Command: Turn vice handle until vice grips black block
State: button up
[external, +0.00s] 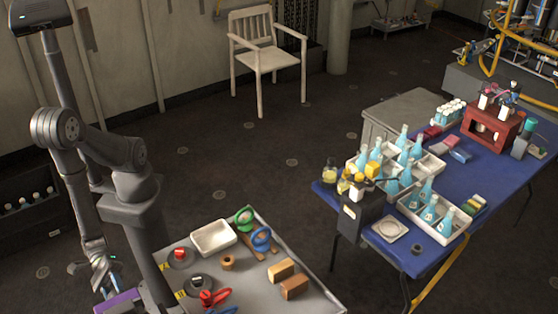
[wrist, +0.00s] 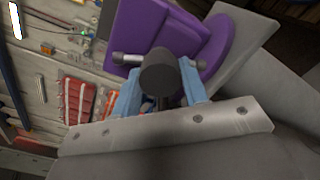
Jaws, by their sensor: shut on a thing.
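The purple vice (wrist: 178,28) fills the upper middle of the wrist view. In the external view, part of it shows as a purple patch (external: 118,302) at the lower left, by the tray's edge. The vice handle (wrist: 160,72) has a dark round hub with a silver crossbar through it. My gripper (wrist: 161,92) is shut on the handle, with one light blue finger on either side of the hub. In the external view my gripper (external: 104,279) points down just above the vice. I cannot make out the black block or the gap between the vice jaws.
A grey worktop (external: 262,299) carries a white bin (external: 213,237), green and blue ring-shaped tools, wooden blocks (external: 288,279) and red-handled items (external: 210,298). A blue table (external: 472,188) with bottles in trays stands at the right. Dark floor lies between.

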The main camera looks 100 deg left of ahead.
jog(key=m, duration=1.4)
jog(key=shift+w+m, duration=0.1)
jog(key=shift+m, duration=0.3)
jog(key=shift+d+m, duration=0.1)
jog(key=shift+m, duration=0.8)
jog(key=m, duration=0.5)
jog(key=o, duration=1)
jog(key=shift+o, duration=0.2)
